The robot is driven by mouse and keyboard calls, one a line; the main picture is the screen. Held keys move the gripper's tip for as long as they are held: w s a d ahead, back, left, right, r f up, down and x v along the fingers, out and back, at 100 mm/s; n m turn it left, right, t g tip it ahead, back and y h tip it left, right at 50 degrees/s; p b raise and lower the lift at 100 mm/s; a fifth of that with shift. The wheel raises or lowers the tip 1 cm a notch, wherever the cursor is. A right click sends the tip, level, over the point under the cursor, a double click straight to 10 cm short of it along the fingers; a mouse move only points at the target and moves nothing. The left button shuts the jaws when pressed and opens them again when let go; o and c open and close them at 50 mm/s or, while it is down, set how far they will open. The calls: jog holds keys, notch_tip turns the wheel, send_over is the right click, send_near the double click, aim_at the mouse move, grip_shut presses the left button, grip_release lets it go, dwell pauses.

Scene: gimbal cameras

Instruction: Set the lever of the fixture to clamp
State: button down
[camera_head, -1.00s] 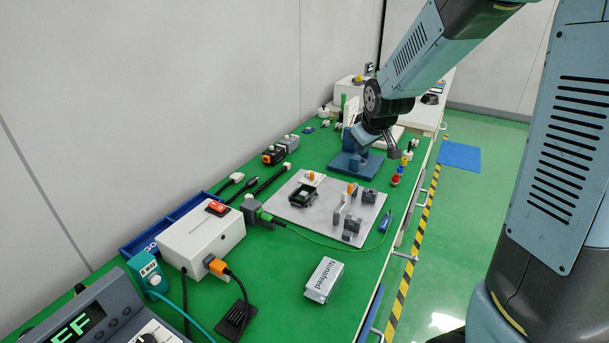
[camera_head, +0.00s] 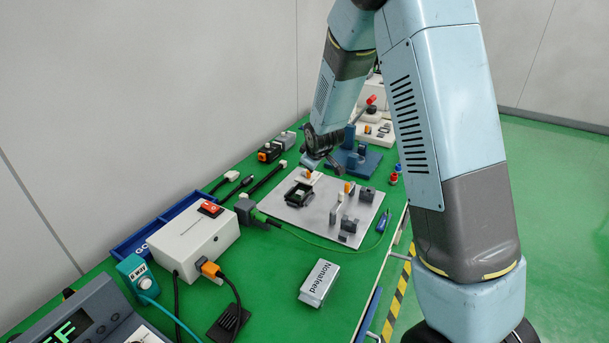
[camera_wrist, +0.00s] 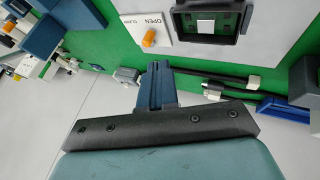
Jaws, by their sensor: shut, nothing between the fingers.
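The fixture is a grey plate (camera_head: 295,212) on the green bench. It carries a black frame (camera_head: 299,194), also at the top of the wrist view (camera_wrist: 211,40). Beside the frame is a white label plate with an orange lever (camera_wrist: 149,38); "OPEN" is readable on it, and a second, smaller word sits to its left. The lever also shows in the head view (camera_head: 308,174); which mark it points to is hard to tell. My gripper (camera_wrist: 157,68) is shut and empty, apart from the lever, with its fingertips pointing towards the label plate. In the head view it hangs near the plate's far edge (camera_head: 337,169).
A blue stand (camera_head: 370,163) is just behind the plate. Grey blocks (camera_head: 347,226) and a second orange-topped part (camera_head: 348,187) stand on the plate.

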jog(key=shift+d, duration=0.1)
jog(key=shift+x, duration=5.05)
